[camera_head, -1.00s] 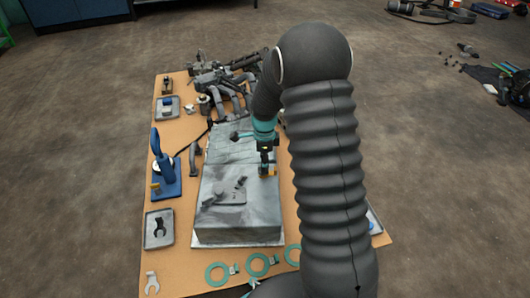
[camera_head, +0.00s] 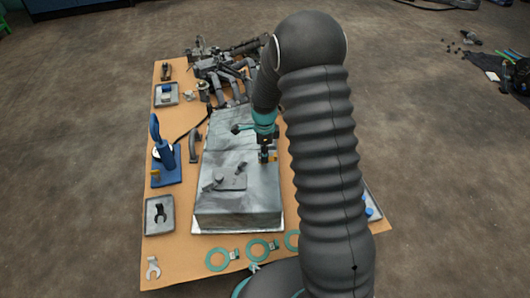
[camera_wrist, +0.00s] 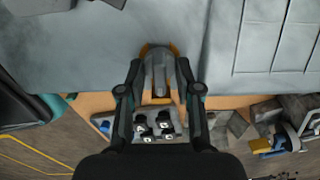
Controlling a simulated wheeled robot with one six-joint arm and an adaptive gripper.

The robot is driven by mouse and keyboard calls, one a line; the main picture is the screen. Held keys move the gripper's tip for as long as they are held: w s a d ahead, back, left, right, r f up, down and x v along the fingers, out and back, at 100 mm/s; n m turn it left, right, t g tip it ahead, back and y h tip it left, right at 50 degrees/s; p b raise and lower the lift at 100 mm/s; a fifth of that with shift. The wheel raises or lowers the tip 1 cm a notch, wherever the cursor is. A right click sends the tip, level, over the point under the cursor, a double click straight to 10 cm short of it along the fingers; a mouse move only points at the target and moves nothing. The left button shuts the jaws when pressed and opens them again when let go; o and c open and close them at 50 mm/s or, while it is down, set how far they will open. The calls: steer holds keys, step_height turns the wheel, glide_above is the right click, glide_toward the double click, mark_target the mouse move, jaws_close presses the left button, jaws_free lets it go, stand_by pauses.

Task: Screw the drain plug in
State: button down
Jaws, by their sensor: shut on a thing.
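My gripper (camera_head: 264,154) is at the right side of the big grey block (camera_head: 238,212) on the table. In the wrist view its two fingers (camera_wrist: 159,90) are closed around a grey rounded piece (camera_wrist: 158,70), which looks like the drain plug. An orange ring or bracket (camera_wrist: 146,49) shows around its far end, against the grey block's face. A bit of orange also shows beside the fingertips in the head view (camera_head: 273,158). I cannot tell how deep the plug sits, and its thread is hidden.
Several teal rings (camera_head: 218,259) lie along the table's front edge. A tray (camera_head: 148,222) holds a dark forked part, and a blue stand (camera_head: 165,172) is at left. Dark machine parts (camera_head: 222,66) crowd the back. My arm hides much of the table's right side.

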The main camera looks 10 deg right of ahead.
steer(key=m, duration=0.6)
steer(key=shift+s+a, duration=0.1)
steer(key=m, duration=0.6)
steer(key=shift+a+f+m, duration=0.1)
steer(key=shift+m, duration=0.3)
steer(key=c, duration=0.9)
jaws_free()
steer(key=shift+c, duration=0.2)
steer(key=shift+s, duration=0.1)
